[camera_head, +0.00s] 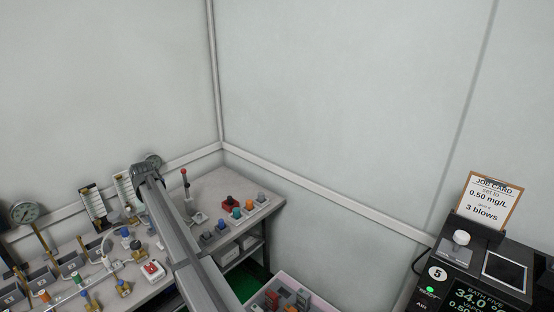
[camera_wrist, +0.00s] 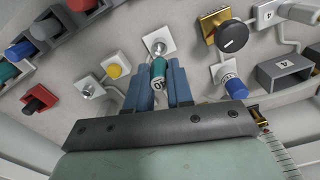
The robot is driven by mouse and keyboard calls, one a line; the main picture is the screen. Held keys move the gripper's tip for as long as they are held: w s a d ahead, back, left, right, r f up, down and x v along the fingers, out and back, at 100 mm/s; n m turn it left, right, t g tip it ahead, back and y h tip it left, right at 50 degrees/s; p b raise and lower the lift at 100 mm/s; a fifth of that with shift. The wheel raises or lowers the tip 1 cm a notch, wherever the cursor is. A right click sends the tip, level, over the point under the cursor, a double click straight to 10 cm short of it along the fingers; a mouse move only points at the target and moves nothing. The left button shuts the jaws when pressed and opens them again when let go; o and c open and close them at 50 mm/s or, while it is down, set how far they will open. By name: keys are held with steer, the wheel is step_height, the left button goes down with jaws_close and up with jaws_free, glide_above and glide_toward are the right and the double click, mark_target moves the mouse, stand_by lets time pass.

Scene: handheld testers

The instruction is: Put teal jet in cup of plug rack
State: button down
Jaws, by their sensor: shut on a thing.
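In the wrist view, my gripper (camera_wrist: 159,82) has its two blue fingers shut on the teal jet (camera_wrist: 158,70), a small teal cylinder with a pale marked band. The jet's far end is close to a metal fitting on a white square plate (camera_wrist: 159,34); I cannot tell if they touch. A row of grey blocks with coloured plugs (camera_wrist: 45,28), which looks like the plug rack, is at the upper left, apart from my gripper. The row shows in the head view as a plug rack (camera_head: 222,226) on the bench's right. There, my arm hides the gripper and held jet.
Near the jet stand a yellow button (camera_wrist: 114,70), a blue-capped fitting (camera_wrist: 233,86) and a black knob on a brass plate (camera_wrist: 232,38). A red block (camera_wrist: 40,98) lies left. In the head view, gauges and valves crowd the bench's left side; a pink-rimmed tray (camera_head: 312,295) is in front.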

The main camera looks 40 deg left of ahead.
steer(key=d+r, duration=0.3)
steer(key=d, duration=2)
steer(key=w+d+r+m, duration=0.2)
steer(key=w+d, duration=0.5)
steer(key=d, duration=0.5)
steer(key=w+d+r+m, duration=0.2)
steer(key=w+d+r, duration=0.1)
steer(key=w+d, duration=0.5)
steer(key=w+d+r+m, duration=0.2)
steer(key=w+d, duration=0.6)
steer(key=d, duration=0.7)
steer(key=shift+d+r+m, duration=0.15)
steer(key=shift+d+m, duration=0.15)
steer(key=shift+m, duration=0.2)
steer(key=shift+s, duration=0.1)
